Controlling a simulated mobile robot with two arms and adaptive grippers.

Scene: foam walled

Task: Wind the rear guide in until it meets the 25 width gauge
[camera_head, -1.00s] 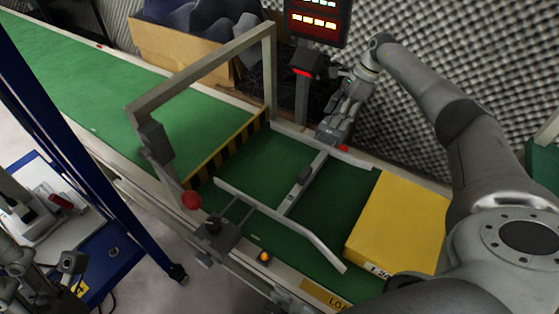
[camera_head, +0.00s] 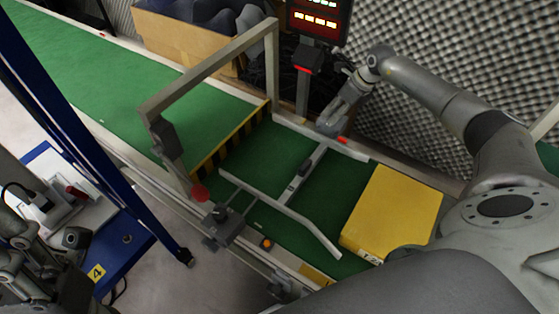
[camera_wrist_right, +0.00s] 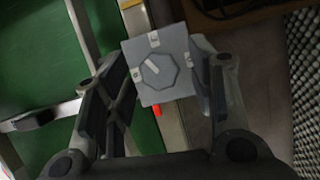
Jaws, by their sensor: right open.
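The rear guide (camera_head: 335,146) is a pale rail along the belt's far side, with a red mark near its right part. A pale cross bar with a dark block (camera_head: 303,170) spans between it and the bent front rail (camera_head: 290,212); I cannot read a 25 on it. My right gripper (camera_head: 329,128) is at the rear guide's far side. In the right wrist view this gripper (camera_wrist_right: 163,75) is open, fingers either side of a grey square block with an octagonal knob (camera_wrist_right: 159,72) and white pointer. Parts at the lower left may be my left gripper (camera_head: 72,240); its jaws are unclear.
A yellow box (camera_head: 393,215) lies on the green belt right of the rails. A metal frame (camera_head: 210,65) arches over the belt, with a red button (camera_head: 200,192) below it. A lit display (camera_head: 318,18) stands behind. Foam walls close off the back right.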

